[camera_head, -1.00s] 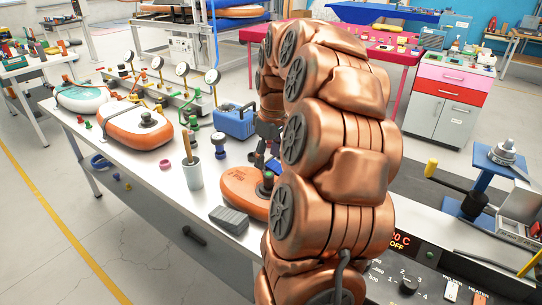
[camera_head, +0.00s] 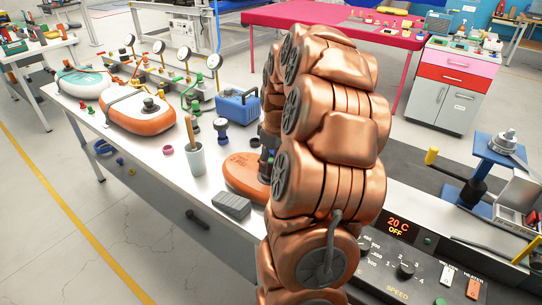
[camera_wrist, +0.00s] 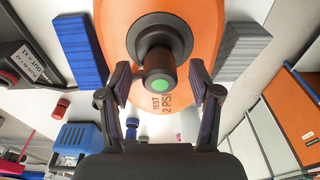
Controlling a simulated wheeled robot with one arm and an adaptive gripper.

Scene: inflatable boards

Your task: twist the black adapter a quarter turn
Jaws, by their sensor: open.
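The black adapter (camera_wrist: 158,62) stands on an orange inflatable board marked "TEST 2 PSI" (camera_wrist: 118,18) in the wrist view. It has a round black collar and a narrower stem with a green end. My gripper (camera_wrist: 160,84) is open, with one finger on each side of the stem and a visible gap on both sides. In the head view the orange board (camera_head: 240,171) lies on the white bench, partly behind my copper arm. The adapter there is mostly hidden by my arm.
Close to the board are a grey block (camera_head: 231,206), a cup with a wooden handle (camera_head: 194,159) and a blue case (camera_head: 237,107). Another orange board (camera_head: 137,113) lies farther left. A control panel (camera_head: 415,265) is at right.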

